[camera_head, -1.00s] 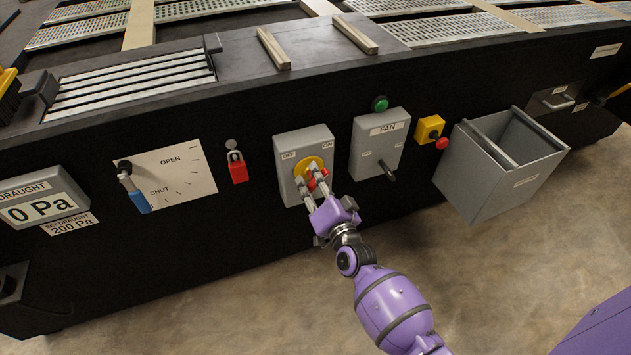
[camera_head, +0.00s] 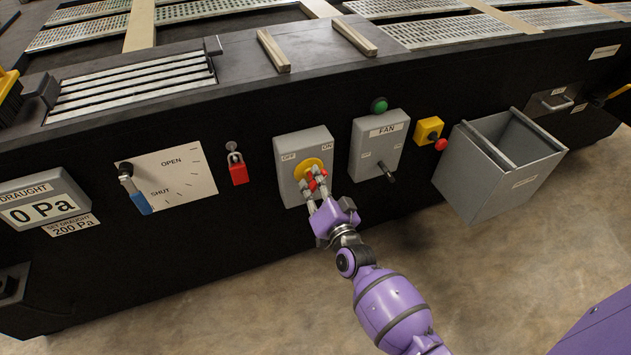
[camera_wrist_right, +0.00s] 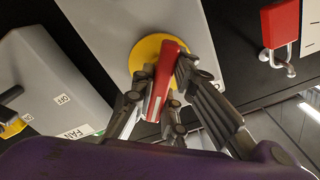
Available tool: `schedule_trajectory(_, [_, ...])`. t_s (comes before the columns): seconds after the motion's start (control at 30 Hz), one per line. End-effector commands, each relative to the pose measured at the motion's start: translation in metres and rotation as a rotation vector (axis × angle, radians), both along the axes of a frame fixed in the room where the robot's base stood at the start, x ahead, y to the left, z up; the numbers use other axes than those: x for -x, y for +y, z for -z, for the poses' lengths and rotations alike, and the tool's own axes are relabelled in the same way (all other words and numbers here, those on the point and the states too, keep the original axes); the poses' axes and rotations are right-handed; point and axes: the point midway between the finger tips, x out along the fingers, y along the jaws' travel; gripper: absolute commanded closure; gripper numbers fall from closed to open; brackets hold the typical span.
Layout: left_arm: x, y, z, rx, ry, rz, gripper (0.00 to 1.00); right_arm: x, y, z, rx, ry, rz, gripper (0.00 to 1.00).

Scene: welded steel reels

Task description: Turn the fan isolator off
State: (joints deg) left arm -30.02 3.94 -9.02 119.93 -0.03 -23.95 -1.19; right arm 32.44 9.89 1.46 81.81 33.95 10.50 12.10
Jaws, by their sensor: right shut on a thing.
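The fan isolator is a grey box (camera_head: 291,145) on the black front panel, marked OFF at its upper left and ON at its upper right. It has a yellow disc (camera_head: 301,166) with a red handle (camera_head: 311,185). My right gripper (camera_head: 317,184) is shut on the red handle, with its fingers on either side. The right wrist view shows the red handle (camera_wrist_right: 166,80) between the fingers (camera_wrist_right: 160,92) in front of the yellow disc (camera_wrist_right: 142,52). The fingers partly hide the handle, so its exact angle is hard to tell. My left gripper is not in view.
A grey FAN switch box (camera_head: 372,150) with a dark lever stands close right of the isolator. A red padlock (camera_head: 237,170) hangs to its left. A yellow box with a red button (camera_head: 441,144) and a grey bin (camera_head: 478,178) are further right.

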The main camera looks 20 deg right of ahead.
Motion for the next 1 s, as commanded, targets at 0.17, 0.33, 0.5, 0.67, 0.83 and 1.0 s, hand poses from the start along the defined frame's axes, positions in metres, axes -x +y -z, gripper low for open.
schedule_trajectory(0.17, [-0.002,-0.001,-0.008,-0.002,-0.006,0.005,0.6,0.0,0.001,-0.003,0.138,-0.006,0.0,1.0])
schedule_trajectory(0.33, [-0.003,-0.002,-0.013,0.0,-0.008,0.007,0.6,0.0,0.001,-0.002,0.299,-0.011,-0.001,1.0])
schedule_trajectory(0.5, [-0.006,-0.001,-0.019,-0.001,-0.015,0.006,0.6,0.0,0.001,-0.002,0.459,-0.016,-0.001,1.0])
schedule_trajectory(0.67, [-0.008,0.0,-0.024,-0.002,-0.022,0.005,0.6,0.0,0.002,-0.002,0.613,-0.021,-0.001,1.0])
schedule_trajectory(0.83, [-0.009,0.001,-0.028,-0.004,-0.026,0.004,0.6,0.0,0.001,-0.001,0.775,-0.027,-0.001,1.0])
schedule_trajectory(1.0, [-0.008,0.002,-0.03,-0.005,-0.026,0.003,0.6,0.0,0.002,0.0,0.935,-0.032,-0.002,1.0])
